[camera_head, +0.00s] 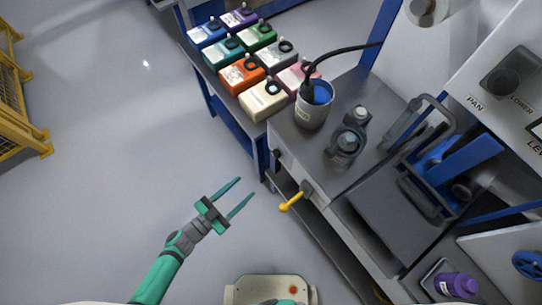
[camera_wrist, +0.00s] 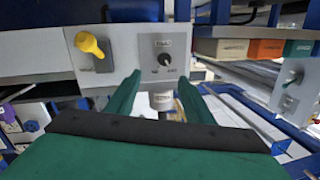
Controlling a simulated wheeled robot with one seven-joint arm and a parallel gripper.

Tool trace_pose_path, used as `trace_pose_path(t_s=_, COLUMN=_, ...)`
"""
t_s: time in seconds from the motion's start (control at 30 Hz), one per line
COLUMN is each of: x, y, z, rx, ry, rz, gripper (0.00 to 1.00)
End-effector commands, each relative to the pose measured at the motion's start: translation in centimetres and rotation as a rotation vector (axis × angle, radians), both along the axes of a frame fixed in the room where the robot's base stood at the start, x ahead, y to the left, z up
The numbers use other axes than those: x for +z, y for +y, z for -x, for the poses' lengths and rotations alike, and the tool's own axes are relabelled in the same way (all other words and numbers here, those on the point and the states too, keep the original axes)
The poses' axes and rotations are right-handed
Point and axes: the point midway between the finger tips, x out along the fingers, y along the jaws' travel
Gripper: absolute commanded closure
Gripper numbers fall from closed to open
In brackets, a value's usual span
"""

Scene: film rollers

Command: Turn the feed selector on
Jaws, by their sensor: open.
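A small black rotary knob (camera_wrist: 163,59), seemingly the feed selector, sits on a pale front panel (camera_wrist: 134,48) in the wrist view. A small label is above it and tiny marks are below; I cannot read them or tell its setting. In the head view the knob (camera_head: 277,154) shows at the bench's front corner. My gripper (camera_head: 244,188) is open and empty, in front of the bench and apart from it. In the wrist view its two green fingers (camera_wrist: 159,77) point at the panel, with the knob between and slightly above their tips.
A yellow-handled lever (camera_head: 290,203) projects from the same panel, left of the knob in the wrist view (camera_wrist: 89,44). Several colored boxes (camera_head: 242,75) stand on the blue-framed table behind. A grey cup (camera_head: 312,112) stands on the bench.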

Motion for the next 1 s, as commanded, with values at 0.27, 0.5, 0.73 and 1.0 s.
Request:
trace_pose_path(t_s=0.27, x=-0.4, y=-1.6, z=-5.7, rx=-0.135, ry=-0.016, rz=0.043, gripper=0.52)
trace_pose_path(t_s=0.5, x=-0.4, y=-2.5, z=-7.0, rx=-0.160, ry=-0.018, rz=0.055, gripper=0.52)
trace_pose_path(t_s=0.73, x=-0.4, y=-5.3, z=-9.0, rx=-0.160, ry=-0.019, rz=0.054, gripper=0.52)
trace_pose_path(t_s=1.0, x=-0.4, y=-8.8, z=-11.6, rx=-0.157, ry=-0.018, rz=0.054, gripper=0.52)
